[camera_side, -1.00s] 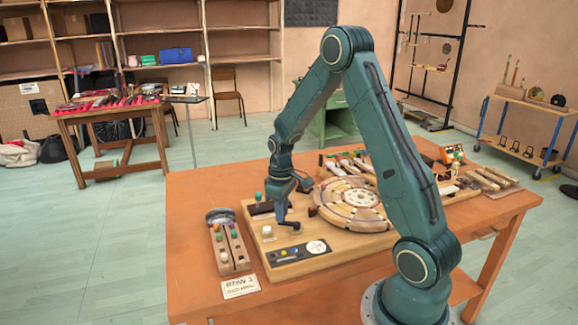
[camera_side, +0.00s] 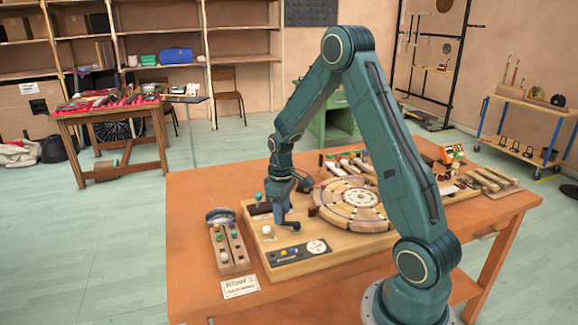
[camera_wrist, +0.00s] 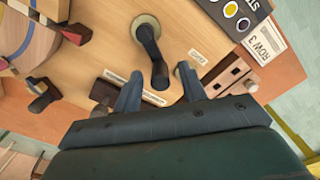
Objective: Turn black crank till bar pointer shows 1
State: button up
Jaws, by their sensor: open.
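The black crank (camera_wrist: 152,50) stands on the wooden board, its hub on a pale round plate and its arm ending in a dark grip. In the wrist view the two fingers of my gripper (camera_wrist: 160,76) are apart, one on each side of the crank's grip. I cannot tell whether either finger touches it. In the side view my gripper (camera_side: 286,226) is low over the board beside the crank (camera_side: 294,227). A small white dial (camera_side: 317,247) lies on the dark panel at the board's front; its pointer and marks are too small to read.
A segmented wooden disc (camera_side: 352,203) stands right of my gripper. A wooden block with coloured balls (camera_side: 229,245) and a label card (camera_side: 240,287) lie at the left.

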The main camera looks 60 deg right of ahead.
notch_tip(320, 180, up, 14)
jog(key=shift+f, duration=0.2)
dwell(0.4)
dwell(0.7)
jog(key=m, duration=1.3)
jog(key=shift+f+m, duration=0.3)
jog(key=shift+f, duration=0.1)
jog(key=shift+f, duration=0.15)
notch_tip(320, 180, down, 14)
jog(key=shift+r, duration=0.25)
grip_shut()
